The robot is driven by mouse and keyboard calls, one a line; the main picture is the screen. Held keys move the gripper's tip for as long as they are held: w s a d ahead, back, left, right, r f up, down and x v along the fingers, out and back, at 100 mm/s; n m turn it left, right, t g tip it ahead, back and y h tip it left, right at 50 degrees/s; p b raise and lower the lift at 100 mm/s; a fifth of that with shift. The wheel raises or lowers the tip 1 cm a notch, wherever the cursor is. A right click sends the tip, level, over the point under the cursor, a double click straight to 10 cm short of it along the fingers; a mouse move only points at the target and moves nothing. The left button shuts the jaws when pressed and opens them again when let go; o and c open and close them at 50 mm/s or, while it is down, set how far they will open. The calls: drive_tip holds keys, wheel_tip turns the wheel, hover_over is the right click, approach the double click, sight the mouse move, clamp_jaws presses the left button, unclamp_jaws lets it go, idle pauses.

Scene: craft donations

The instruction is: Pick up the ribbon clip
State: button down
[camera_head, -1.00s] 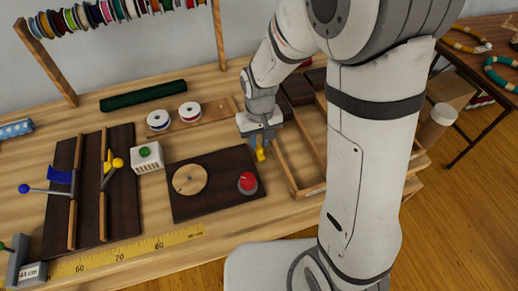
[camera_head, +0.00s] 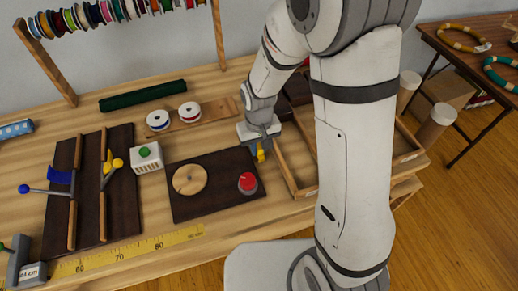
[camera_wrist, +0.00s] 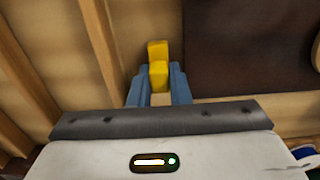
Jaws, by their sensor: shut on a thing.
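The ribbon clip (camera_wrist: 158,72) is a small yellow piece. In the wrist view it sits between the two blue fingers of my gripper (camera_wrist: 159,88), which is shut on it. In the head view the yellow clip (camera_head: 261,155) shows just under my gripper (camera_head: 256,150), between the dark board and the wooden tray. I cannot tell whether the clip touches the table or is just above it. The upper part of the clip is hidden by the fingers.
A dark board (camera_head: 215,207) with a wooden disc (camera_head: 190,180) and a red knob (camera_head: 247,182) lies left of my gripper. A divided wooden tray (camera_head: 285,172) stands close on the right. Two ribbon spools (camera_head: 189,111) are behind. A yellow ruler (camera_head: 125,250) runs along the front.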

sight(259, 146)
wheel_tip(259, 146, up, 10)
idle(0.5)
drive_tip(key=shift+s, duration=0.15)
idle(0.3)
